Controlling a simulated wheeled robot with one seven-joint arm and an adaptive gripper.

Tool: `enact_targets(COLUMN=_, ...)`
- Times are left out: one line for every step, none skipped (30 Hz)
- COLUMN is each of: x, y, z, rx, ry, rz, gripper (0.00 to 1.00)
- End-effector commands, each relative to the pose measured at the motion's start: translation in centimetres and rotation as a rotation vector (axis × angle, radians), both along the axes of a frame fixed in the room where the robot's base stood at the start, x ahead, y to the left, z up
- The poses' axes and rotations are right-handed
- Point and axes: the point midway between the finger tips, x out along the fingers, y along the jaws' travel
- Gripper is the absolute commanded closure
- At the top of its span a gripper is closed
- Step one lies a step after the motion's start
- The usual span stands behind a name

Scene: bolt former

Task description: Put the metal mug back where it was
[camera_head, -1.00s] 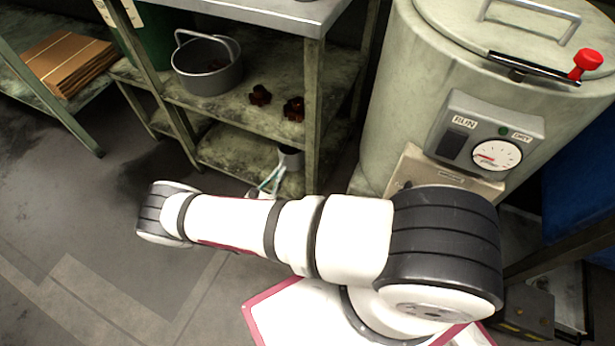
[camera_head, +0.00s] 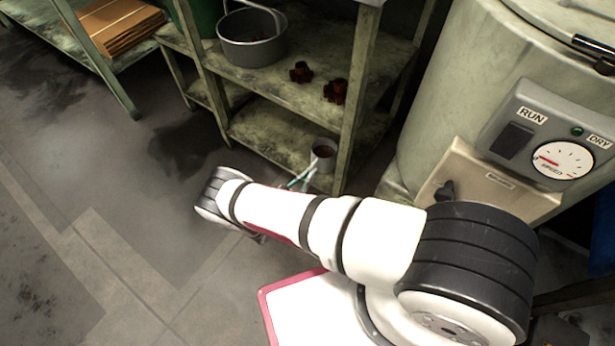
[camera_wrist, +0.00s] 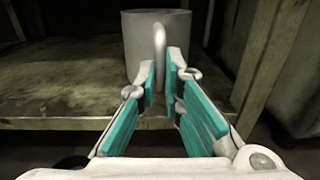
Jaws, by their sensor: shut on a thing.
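The grey metal mug (camera_head: 323,160) is upright at the front of the rack's lower shelf (camera_head: 262,133), close to the right front post. Its dark inside shows from above. In the wrist view the mug (camera_wrist: 138,42) is straight ahead, with its handle (camera_wrist: 160,50) facing me. My gripper (camera_wrist: 163,78), with teal finger pads, is shut on that handle; it also shows in the head view (camera_head: 303,180), partly behind my arm. The fingers hide part of the mug's base, so I cannot tell whether it touches the shelf.
The rack's front post (camera_head: 357,100) stands just right of the mug. The shelf left of the mug is bare. The shelf above holds a grey pot (camera_head: 250,45) and two rusty parts (camera_head: 336,91). A large drum machine (camera_head: 450,110) stands on the right.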

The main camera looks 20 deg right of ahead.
Motion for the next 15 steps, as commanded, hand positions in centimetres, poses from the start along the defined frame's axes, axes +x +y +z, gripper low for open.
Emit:
enact_targets(x=0.03, y=-0.01, z=0.06, rx=-0.003, ry=-0.002, rz=0.0, gripper=1.0)
enact_targets(x=0.03, y=-0.01, z=-0.01, rx=-0.003, ry=-0.002, rz=0.0, gripper=1.0)
enact_targets(x=0.03, y=-0.01, z=-0.13, rx=-0.002, ry=-0.002, rz=0.001, gripper=1.0)
enact_targets(x=0.02, y=-0.01, z=-0.22, rx=-0.002, ry=-0.002, rz=0.0, gripper=1.0)
enact_targets(x=0.01, y=-0.01, z=-0.21, rx=-0.002, ry=-0.001, rz=0.0, gripper=0.85)
enact_targets(x=0.01, y=-0.01, z=-0.2, rx=-0.001, ry=-0.001, rz=0.0, gripper=0.76)
enact_targets(x=0.01, y=-0.01, z=-0.2, rx=-0.001, ry=-0.001, rz=0.0, gripper=0.72)
enact_targets(x=0.01, y=-0.01, z=-0.2, rx=-0.001, ry=-0.001, rz=0.0, gripper=0.72)
enact_targets(x=0.0, y=-0.02, z=-0.21, rx=-0.001, ry=-0.001, rz=0.0, gripper=0.72)
enact_targets(x=0.0, y=-0.02, z=-0.21, rx=-0.001, ry=-0.001, rz=0.0, gripper=0.72)
enact_targets(x=0.0, y=-0.02, z=-0.21, rx=-0.001, ry=-0.001, rz=0.0, gripper=0.72)
enact_targets(x=0.0, y=-0.02, z=-0.22, rx=-0.001, ry=-0.001, rz=0.0, gripper=0.72)
enact_targets(x=-0.02, y=-0.01, z=-0.22, rx=0.0, ry=0.0, rz=0.0, gripper=0.72)
enact_targets(x=-0.02, y=-0.01, z=-0.23, rx=0.0, ry=0.0, rz=0.0, gripper=0.72)
enact_targets(x=-0.02, y=-0.01, z=-0.22, rx=0.0, ry=0.0, rz=0.0, gripper=0.72)
